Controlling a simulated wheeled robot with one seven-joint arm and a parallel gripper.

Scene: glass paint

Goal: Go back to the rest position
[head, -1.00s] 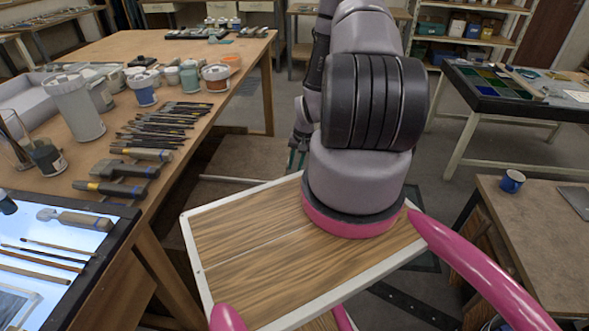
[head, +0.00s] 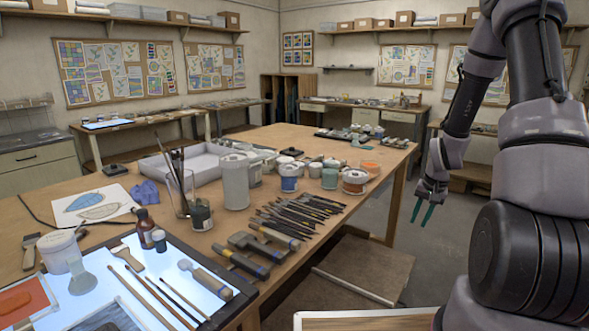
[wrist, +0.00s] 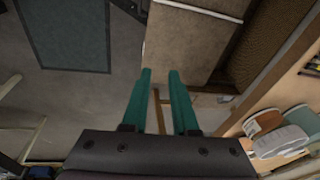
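My gripper (head: 424,212) shows in the head view to the right of the long wooden table, hanging with its green fingers pointing down. In the wrist view its two green fingers (wrist: 160,92) are apart with nothing between them. Below them are the grey floor and a flat brown board. My arm stands at the right of the head view, bent, with the gripper clear of the table edge.
A lit light table (head: 165,290) is at the front left. The floor (head: 440,240) around the gripper is open. In the wrist view jars lie at the right.

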